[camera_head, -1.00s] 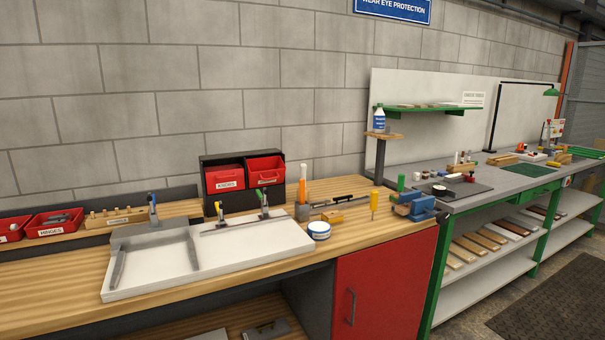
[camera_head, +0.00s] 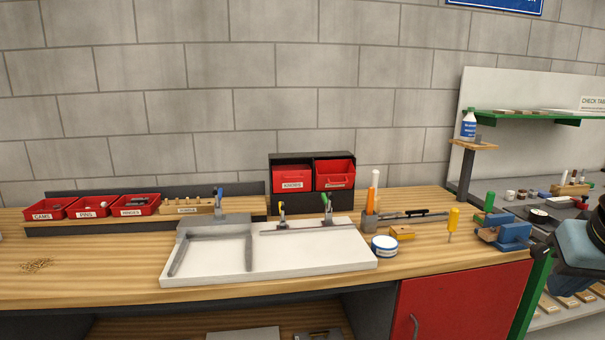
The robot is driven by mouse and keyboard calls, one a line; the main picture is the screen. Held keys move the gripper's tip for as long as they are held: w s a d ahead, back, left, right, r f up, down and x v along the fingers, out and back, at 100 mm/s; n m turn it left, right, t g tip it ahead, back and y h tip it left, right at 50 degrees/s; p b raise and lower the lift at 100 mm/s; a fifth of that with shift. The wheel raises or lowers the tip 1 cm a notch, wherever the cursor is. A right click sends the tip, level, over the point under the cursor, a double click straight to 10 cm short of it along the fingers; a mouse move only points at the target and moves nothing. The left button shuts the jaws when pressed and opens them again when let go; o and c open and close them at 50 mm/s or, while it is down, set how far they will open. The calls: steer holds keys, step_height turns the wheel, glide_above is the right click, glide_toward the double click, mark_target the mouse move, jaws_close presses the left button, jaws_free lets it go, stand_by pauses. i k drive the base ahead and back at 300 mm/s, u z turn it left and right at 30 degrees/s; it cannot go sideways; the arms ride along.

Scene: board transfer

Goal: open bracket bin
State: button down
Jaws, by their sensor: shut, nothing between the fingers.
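A black cabinet (camera_head: 312,203) at the back of the wooden bench holds two red bins side by side. The left bin (camera_head: 292,180) reads KNOBS. The right bin (camera_head: 334,175) has a front handle and a label too small to read. Its front looks tipped a little outward, with a dark gap at the top; I cannot tell which bin holds brackets. A blue-grey and black part of my arm shows at the right edge, well away from the cabinet. My gripper's fingers cannot be made out.
A white tray (camera_head: 300,262) with a grey fixture and upright clamps lies before the cabinet. A white-and-blue tin (camera_head: 384,246), a yellow-handled tool (camera_head: 453,221) and a blue vise (camera_head: 506,235) stand to the right. Open red bins (camera_head: 134,207) line the left shelf. The bench's left front is mostly clear.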

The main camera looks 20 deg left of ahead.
mark_target(334, 178)
steer(key=u, duration=0.5)
steer(key=i, duration=1.45)
steer(key=z, duration=0.05)
